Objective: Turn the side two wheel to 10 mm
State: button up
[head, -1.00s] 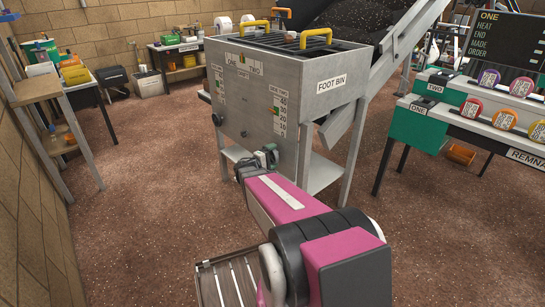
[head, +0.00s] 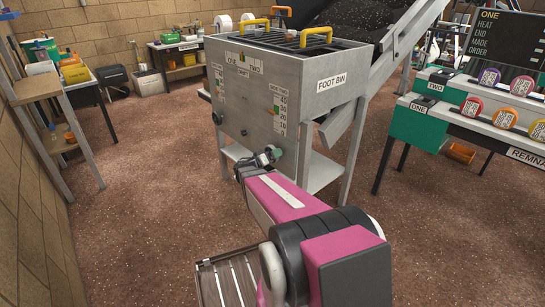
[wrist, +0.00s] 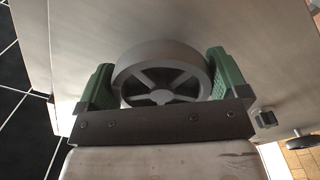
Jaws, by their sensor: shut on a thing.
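The grey foot bin (head: 250,125) stands ahead of me. Its front carries the side two scale (head: 280,108), marked from 40 down to 0, with a small green mark beside the numbers; the exact reading is too small to tell. A grey spoked wheel (wrist: 165,98) fills the middle of the wrist view, against the bin's metal face. My gripper (wrist: 160,65) has its green-padded fingers on either side of the wheel, shut on it. In the head view my gripper (head: 267,157) is low on the bin's front, below the side two scale, and largely covers the wheel.
A small dark knob (wrist: 264,118) and another wheel (wrist: 301,140) show at the right of the wrist view. A sloping conveyor (head: 400,55) rises at the bin's right. Benches stand left and right. The brown floor (head: 165,190) left of the bin is clear.

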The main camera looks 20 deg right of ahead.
jog(key=m, duration=0.6)
jog(key=shift+w+a+f, duration=0.1)
jog(key=shift+w+f, duration=0.05)
jog(key=shift+f, duration=0.05)
jog(key=shift+m, duration=0.3)
jog(key=o, duration=0.6)
jog(key=shift+a, duration=0.1)
jog(key=v, duration=1)
jog(key=shift+a, duration=0.3)
